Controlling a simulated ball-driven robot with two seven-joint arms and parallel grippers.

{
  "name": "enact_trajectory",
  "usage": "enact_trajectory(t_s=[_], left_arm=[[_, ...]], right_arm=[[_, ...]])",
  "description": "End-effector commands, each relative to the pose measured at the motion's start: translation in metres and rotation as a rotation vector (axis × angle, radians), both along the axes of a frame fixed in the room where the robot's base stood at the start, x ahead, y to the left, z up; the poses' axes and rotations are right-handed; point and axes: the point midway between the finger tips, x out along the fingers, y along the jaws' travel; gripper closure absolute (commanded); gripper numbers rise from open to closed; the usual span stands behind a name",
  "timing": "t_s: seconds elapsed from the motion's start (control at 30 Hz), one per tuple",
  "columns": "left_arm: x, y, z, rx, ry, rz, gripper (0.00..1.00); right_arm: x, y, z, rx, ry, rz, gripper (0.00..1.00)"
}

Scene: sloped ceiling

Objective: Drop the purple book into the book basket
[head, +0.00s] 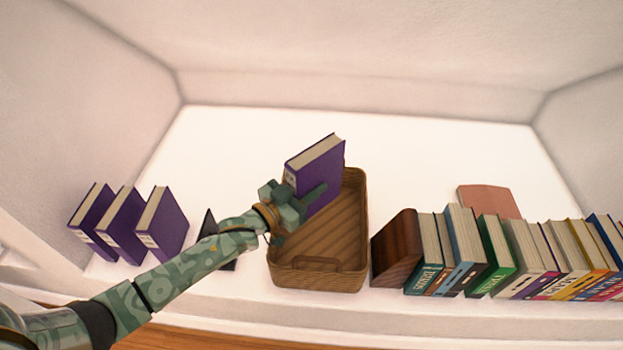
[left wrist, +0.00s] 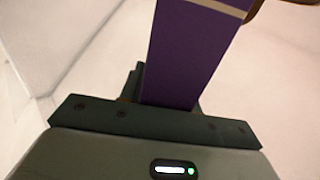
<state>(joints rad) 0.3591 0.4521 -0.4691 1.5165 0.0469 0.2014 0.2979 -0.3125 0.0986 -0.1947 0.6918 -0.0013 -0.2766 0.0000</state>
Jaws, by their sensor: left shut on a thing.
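A purple book (head: 320,170) is held upright by my left gripper (head: 300,200), whose fingers are shut on it near its lower left part. The book is over the back left part of the brown book basket (head: 345,230), with its top above the rim. I cannot tell how far its lower edge is from the basket floor. The visible basket floor is empty. In the left wrist view the purple book (left wrist: 190,55) stands between the fingers of my left gripper (left wrist: 165,105). A bit of brown at the top right may be the basket rim. My right gripper is not in view.
Several purple books (head: 120,225) stand leaning on the white shelf left of the basket. A dark object (head: 208,225) is partly hidden behind my arm. Right of the basket are a wooden bookend (head: 396,248), a row of books (head: 490,250) and a reddish-brown flat piece (head: 488,201).

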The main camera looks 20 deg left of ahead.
Motion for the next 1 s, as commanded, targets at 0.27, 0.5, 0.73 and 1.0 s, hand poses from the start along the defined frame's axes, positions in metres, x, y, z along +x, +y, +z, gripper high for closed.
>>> enact_trajectory(t_s=[0.27,0.5,0.73,1.0], left_arm=[[0.0006,-0.0004,-0.0067,-0.003,-0.006,-0.001,1.00],[0.0005,-0.0004,-0.0060,-0.002,-0.007,0.000,0.48],[0.0002,-0.0002,-0.0074,-0.001,-0.004,0.000,0.42],[-0.0047,0.0021,-0.0081,0.001,0.000,0.000,0.42]], right_arm=[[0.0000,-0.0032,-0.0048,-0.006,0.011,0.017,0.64],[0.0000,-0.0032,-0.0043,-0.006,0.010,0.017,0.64],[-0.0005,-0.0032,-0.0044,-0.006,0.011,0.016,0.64],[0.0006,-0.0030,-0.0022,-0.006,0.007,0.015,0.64]])
